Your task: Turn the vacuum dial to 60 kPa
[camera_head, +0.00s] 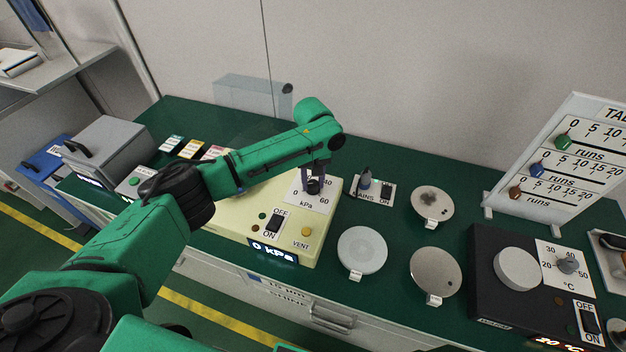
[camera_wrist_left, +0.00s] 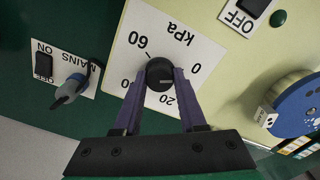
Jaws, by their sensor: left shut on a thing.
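The vacuum dial (camera_wrist_left: 159,72) is a small black knob on a white scale plate marked 0, 20, 40, 60 and kPa. It sits on a cream vacuum unit (camera_head: 283,232), whose display (camera_head: 273,253) reads 0 kPa. My left gripper (camera_head: 314,184) comes down from above onto the dial. In the left wrist view, its two purple fingers (camera_wrist_left: 160,88) stand one on each side of the knob, shut on it. The fingers partly cover the scale. My right gripper is out of view.
On the unit are an ON/OFF switch (camera_head: 275,223) and a yellow vent button (camera_head: 306,231). A mains plug and switch (camera_head: 374,188) are to its right. Several round plates lie beyond, by a black hotplate (camera_head: 486,290). A tally board (camera_head: 565,150) stands at the right.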

